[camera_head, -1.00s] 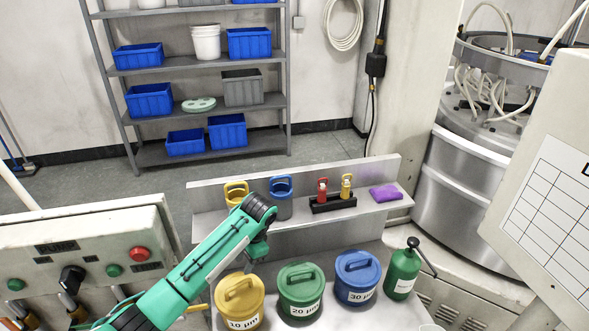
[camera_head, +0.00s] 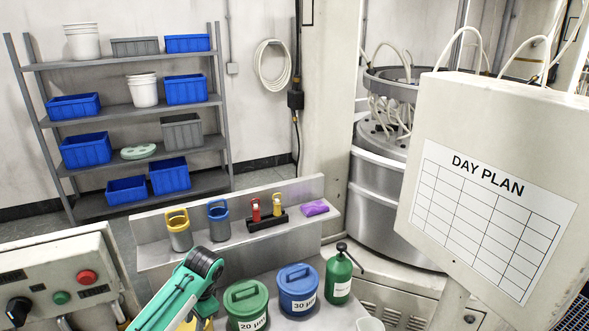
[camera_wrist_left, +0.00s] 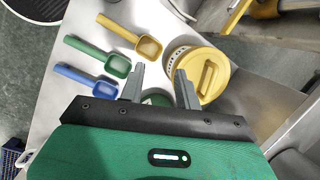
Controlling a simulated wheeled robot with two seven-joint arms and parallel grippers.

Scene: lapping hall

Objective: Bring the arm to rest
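My left arm comes in from the lower left in the head view, its green and black wrist (camera_head: 203,263) above the bench beside the green-lidded 20 µm tub (camera_head: 246,303). Its fingers cannot be made out there. In the left wrist view, my left gripper (camera_wrist_left: 160,72) has its two grey fingers apart, with nothing held between them. A yellow lidded tub (camera_wrist_left: 214,75) lies just right of the fingers. Yellow (camera_wrist_left: 128,34), green (camera_wrist_left: 95,55) and blue (camera_wrist_left: 85,79) scoops lie to the left on the bench. My right gripper is not in view.
A blue-lidded 30 µm tub (camera_head: 298,288) and a green pump bottle (camera_head: 339,278) stand right of the arm. Behind is a ledge (camera_head: 150,255) with small containers and a purple cloth (camera_head: 315,208). A control panel (camera_head: 60,270) stands left, a day plan board (camera_head: 490,205) right.

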